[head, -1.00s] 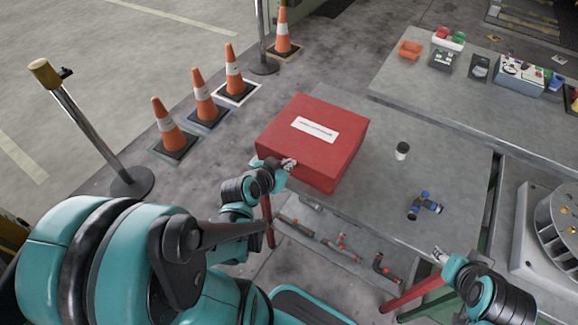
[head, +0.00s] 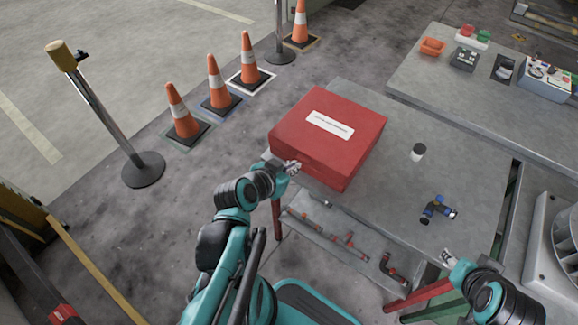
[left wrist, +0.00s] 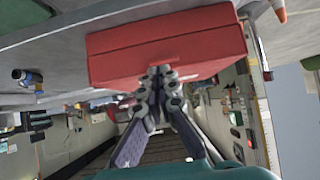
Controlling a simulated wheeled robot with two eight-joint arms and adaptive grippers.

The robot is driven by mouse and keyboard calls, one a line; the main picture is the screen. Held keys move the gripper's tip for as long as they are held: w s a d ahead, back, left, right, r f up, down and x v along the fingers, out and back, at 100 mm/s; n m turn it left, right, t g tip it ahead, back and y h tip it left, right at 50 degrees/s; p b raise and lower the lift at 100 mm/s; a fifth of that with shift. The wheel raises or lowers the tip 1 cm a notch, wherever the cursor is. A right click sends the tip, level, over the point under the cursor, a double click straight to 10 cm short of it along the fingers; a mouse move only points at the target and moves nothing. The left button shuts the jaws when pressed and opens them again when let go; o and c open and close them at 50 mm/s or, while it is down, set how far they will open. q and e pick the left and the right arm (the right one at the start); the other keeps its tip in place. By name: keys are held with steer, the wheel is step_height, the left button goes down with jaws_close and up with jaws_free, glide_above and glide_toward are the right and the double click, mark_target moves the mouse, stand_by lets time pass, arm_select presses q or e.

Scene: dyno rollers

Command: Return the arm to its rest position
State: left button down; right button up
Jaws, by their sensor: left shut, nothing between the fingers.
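My left gripper (head: 292,167) is shut and empty in the head view. It is at the near left corner of the red box (head: 345,150), in front of its side wall; I cannot tell whether it touches. In the left wrist view the shut fingers (left wrist: 160,75) point toward the red box (left wrist: 120,50). My right gripper (head: 448,256) is near the front edge of the grey table (head: 390,215) at the lower right. It is small in the picture, and its fingers are too small to judge.
Red-and-grey pipe pieces (head: 345,242) rest on a lower shelf. Orange cones (head: 217,85) and a post (head: 100,115) stand on the floor at left.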

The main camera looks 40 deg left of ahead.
arm_select(q)
steer(key=shift+s+d+r, duration=0.1)
steer(key=shift+s+r, duration=0.75)
steer(key=shift+r, duration=0.25)
steer(key=d+r+g, duration=0.1)
steer(key=d+g, duration=0.2)
steer(key=d, duration=0.6)
steer(key=shift+g, duration=0.3)
steer(key=shift+w, duration=0.1)
